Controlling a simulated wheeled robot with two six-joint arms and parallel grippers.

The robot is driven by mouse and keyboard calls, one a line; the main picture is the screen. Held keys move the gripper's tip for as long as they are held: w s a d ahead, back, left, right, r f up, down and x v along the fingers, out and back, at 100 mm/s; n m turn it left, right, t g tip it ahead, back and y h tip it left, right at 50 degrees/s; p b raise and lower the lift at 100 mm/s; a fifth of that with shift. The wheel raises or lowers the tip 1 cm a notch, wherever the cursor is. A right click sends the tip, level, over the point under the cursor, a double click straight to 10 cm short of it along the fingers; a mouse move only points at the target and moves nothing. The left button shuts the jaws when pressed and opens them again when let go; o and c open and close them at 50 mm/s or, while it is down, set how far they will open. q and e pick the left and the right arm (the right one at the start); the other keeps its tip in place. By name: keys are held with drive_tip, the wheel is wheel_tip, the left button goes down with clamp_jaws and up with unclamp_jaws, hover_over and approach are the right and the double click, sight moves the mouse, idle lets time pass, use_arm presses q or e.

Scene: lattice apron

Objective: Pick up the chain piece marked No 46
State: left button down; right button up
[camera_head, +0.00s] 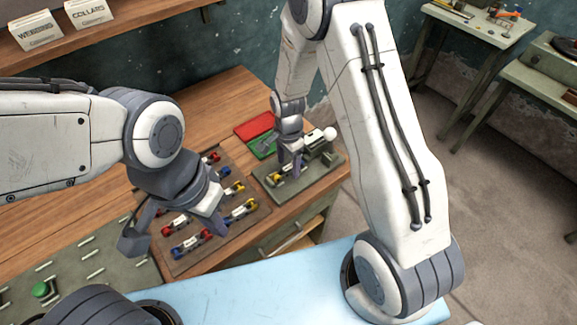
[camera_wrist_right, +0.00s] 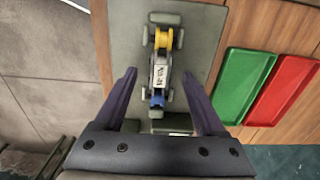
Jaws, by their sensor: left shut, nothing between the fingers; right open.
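A chain piece (camera_wrist_right: 159,74) with a white labelled body, a yellow roller end and a blue end lies on a grey-green board (camera_wrist_right: 203,35) in the right wrist view. Its label is too small to read surely. My right gripper (camera_wrist_right: 159,73) is open, its fingers on either side of the white body and apart from it. In the head view, my right gripper (camera_head: 291,165) is over the board, partly hiding the piece (camera_head: 279,180).
Several chain pieces with red, blue and yellow ends lie in the wooden tray. A red tray (camera_wrist_right: 284,96) and a green tray (camera_wrist_right: 246,82) are beside the board. A dark device with a white knob (camera_head: 330,133) stands at the board's back.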

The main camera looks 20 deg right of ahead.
drive_tip(key=shift+f, duration=0.55)
clamp_jaws()
drive_tip(key=shift+r, duration=0.1)
